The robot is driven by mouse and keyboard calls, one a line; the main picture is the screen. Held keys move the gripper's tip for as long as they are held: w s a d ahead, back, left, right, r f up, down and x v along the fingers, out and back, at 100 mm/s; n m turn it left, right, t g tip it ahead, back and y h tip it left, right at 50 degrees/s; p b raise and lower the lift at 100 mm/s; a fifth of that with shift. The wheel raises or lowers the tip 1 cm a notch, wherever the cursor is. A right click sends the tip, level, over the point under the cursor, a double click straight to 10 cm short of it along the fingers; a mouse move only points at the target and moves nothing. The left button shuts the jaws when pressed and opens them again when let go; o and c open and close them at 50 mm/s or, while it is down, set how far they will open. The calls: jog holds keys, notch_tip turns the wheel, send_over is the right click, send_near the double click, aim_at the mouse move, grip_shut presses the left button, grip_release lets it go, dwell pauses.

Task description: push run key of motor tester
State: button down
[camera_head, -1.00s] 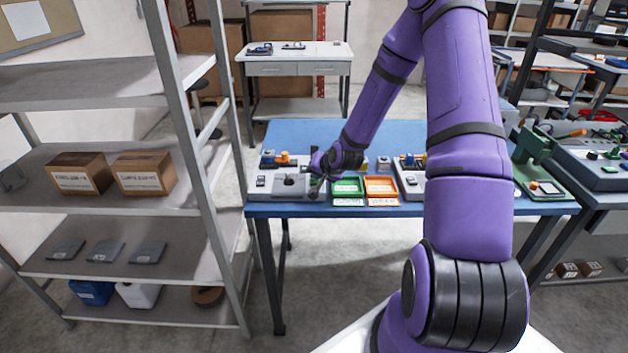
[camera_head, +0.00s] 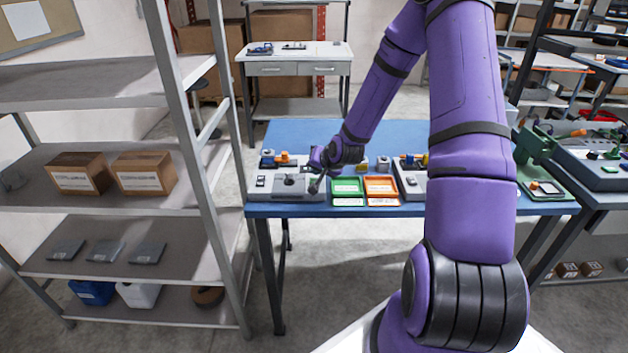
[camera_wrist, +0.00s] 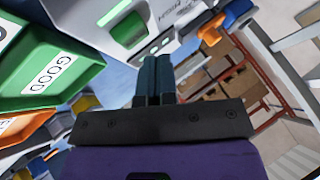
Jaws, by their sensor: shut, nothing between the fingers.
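The motor tester is the grey box (camera_head: 290,190) at the left end of the blue table, with a dark round part on top. In the wrist view its pale housing (camera_wrist: 95,12) fills the top, with a green key (camera_wrist: 157,46) set in its face. I cannot read a run mark on that key. My gripper (camera_head: 316,186) is at the right end of the tester, tilted.
A green tray (camera_head: 347,187) marked GOOD in the wrist view and an orange tray (camera_head: 381,186) stand right of the tester. Another grey device (camera_head: 411,180) is farther right, partly behind my arm. A metal shelf (camera_head: 110,95) stands left of the table.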

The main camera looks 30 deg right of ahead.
notch_tip(320, 180, up, 6)
dwell(0.7)
dwell(0.4)
notch_tip(320, 180, up, 10)
jog(key=n+g+h, duration=0.1)
jog(key=n+g, duration=0.1)
jog(key=n, duration=0.1)
send_over(316, 180)
jog(key=s+a, duration=0.5)
jog(key=s+a+r+n, duration=0.2)
jog(key=s+a+r, duration=0.3)
jog(key=s+r, duration=0.35)
jog(key=s+a+r+n, duration=0.1)
jog(key=s+a+r, duration=0.1)
jog(key=s, duration=0.4)
jog(key=s+a+r+n+g, duration=0.1)
jog(key=s+r, duration=0.3)
jog(key=s, duration=0.3)
jog(key=s+a+r+n, duration=0.1)
jog(key=s+a+r, duration=0.1)
jog(key=s, duration=0.5)
jog(key=shift+a+r+n+g+y, duration=0.3)
jog(key=shift+a+r+g, duration=0.1)
jog(key=shift+r, duration=0.45)
